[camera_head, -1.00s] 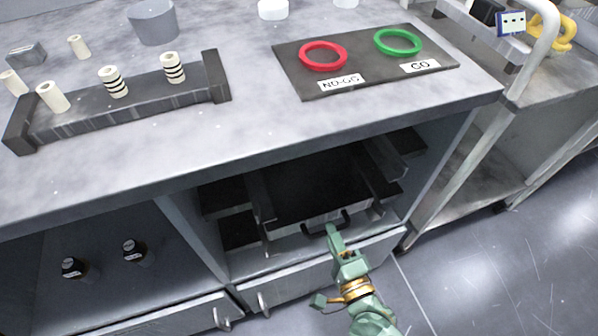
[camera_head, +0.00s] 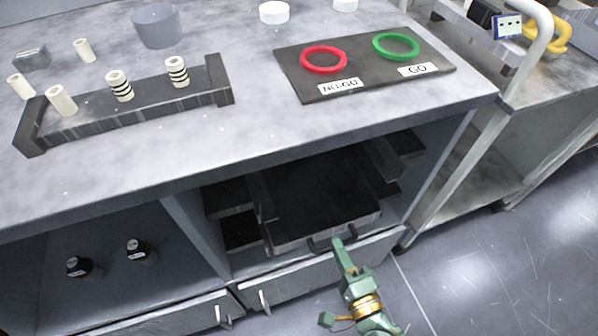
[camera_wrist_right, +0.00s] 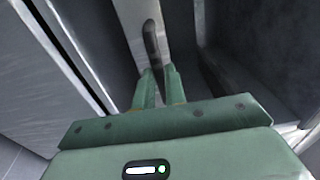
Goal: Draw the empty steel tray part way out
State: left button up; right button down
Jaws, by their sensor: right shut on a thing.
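The steel tray (camera_head: 318,203) sits in the open bay under the bench, with a dark, empty inside and a pale front wall. Its front stands out toward me, past the inner side rails. A dark bar handle (camera_head: 318,244) is on the tray's front. My right gripper (camera_head: 338,243) is shut on the handle near its right end. In the right wrist view the two green fingers (camera_wrist_right: 159,85) close around the dark handle (camera_wrist_right: 151,42). My left gripper is not in view.
Above is the bench top (camera_head: 250,130) with a black board (camera_head: 362,66) holding a red ring and a green ring, and a dark rack (camera_head: 130,108) of pale cylinders. Two dark bottles stand in the left bay. A steel cart (camera_head: 480,170) stands at right. The floor at lower right is clear.

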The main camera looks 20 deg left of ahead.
jog(key=p+v, duration=0.1)
jog(key=v, duration=0.7)
jog(key=shift+p, duration=0.3)
dwell(0.5)
jog(key=c, duration=1.4)
grip_release()
jog(key=shift+o, duration=0.2)
jog(key=shift+s+f, duration=0.1)
